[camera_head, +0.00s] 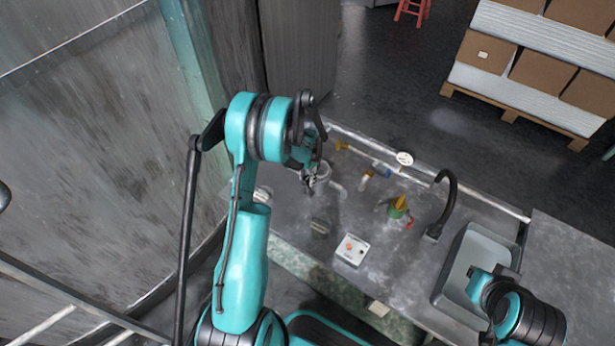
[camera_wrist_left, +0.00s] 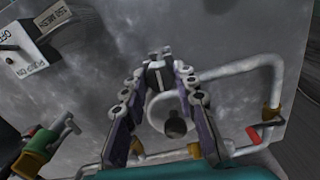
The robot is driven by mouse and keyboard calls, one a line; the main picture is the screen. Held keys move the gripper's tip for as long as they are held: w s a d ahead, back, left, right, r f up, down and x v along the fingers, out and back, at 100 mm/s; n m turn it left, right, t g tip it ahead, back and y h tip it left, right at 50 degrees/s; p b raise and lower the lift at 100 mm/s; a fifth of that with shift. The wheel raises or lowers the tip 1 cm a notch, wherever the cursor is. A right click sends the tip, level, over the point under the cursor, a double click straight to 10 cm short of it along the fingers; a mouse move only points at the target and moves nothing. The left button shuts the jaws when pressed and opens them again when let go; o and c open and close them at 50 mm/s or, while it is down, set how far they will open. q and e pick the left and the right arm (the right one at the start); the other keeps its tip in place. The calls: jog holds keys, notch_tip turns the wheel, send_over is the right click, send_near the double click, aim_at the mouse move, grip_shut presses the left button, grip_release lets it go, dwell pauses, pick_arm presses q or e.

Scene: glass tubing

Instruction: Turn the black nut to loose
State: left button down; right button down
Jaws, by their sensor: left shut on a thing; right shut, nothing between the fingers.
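My left gripper (camera_head: 309,181) reaches down over the back left of the grey bench. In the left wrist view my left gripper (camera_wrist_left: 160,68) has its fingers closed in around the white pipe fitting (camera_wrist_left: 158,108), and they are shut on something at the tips. A dark round part (camera_wrist_left: 176,127) shows at the fitting, between the fingers; I cannot tell whether it is the black nut.
White pipes (camera_wrist_left: 243,68) run beside the fitting. A green and yellow valve (camera_head: 398,206) with a red part, a gauge (camera_head: 404,158), a switch box (camera_head: 352,250), a black faucet (camera_head: 447,200) and a sink (camera_head: 462,262) stand on the bench.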

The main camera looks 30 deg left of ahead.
aim_at(307, 178)
pick_arm(q)
jog(key=shift+n+b, duration=0.45)
jog(key=shift+n, duration=1.05)
jog(key=c, duration=1.2)
grip_release()
jog(key=shift+o, duration=0.2)
jog(key=shift+r, duration=0.15)
notch_tip(307, 178, up, 12)
